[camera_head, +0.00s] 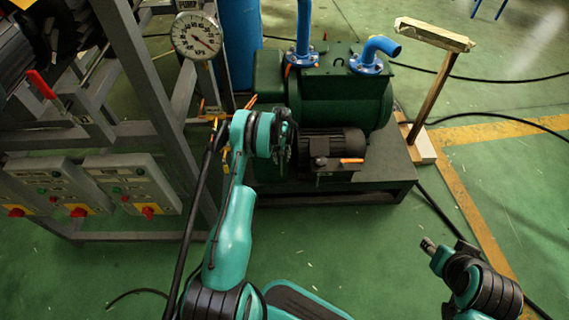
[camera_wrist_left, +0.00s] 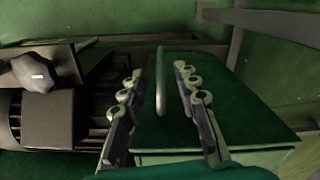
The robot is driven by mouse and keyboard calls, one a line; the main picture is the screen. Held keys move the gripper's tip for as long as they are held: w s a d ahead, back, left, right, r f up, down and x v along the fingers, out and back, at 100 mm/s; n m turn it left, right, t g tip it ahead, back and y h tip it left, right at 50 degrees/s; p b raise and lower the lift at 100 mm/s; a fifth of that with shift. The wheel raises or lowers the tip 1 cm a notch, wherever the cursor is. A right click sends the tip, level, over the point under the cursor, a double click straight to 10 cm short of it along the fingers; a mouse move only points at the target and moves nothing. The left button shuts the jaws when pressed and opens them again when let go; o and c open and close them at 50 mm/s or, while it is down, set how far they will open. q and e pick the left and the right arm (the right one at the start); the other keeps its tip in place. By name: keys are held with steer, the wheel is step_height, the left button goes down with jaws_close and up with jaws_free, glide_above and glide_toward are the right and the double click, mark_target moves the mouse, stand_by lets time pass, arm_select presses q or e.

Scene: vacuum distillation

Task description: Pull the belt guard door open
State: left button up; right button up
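The belt guard is a green box; in the left wrist view its flat green door (camera_wrist_left: 225,100) fills the centre and right. A thin grey bar handle (camera_wrist_left: 160,82) stands out from that door. My left gripper (camera_wrist_left: 157,80) is open, with one finger on each side of the handle and a visible gap to both. In the head view my left gripper (camera_head: 285,142) is in front of the green pump unit, and the arm hides most of the guard there. My right gripper (camera_head: 430,246) is low at the right, away from the pump; its fingers are unclear.
The green pump tank (camera_head: 340,100) with blue pipes and a black motor (camera_head: 332,145) sit on a dark base (camera_head: 385,168). A grey frame with control boxes (camera_head: 130,185) and a gauge (camera_head: 196,36) stands left. A wooden T-post (camera_head: 440,75) stands right. Green floor is clear in front.

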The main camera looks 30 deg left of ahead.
arm_select(q)
steer(key=shift+f+b, duration=0.45)
steer(key=shift+f, duration=1.3)
jaws_close()
steer(key=shift+s, duration=0.15)
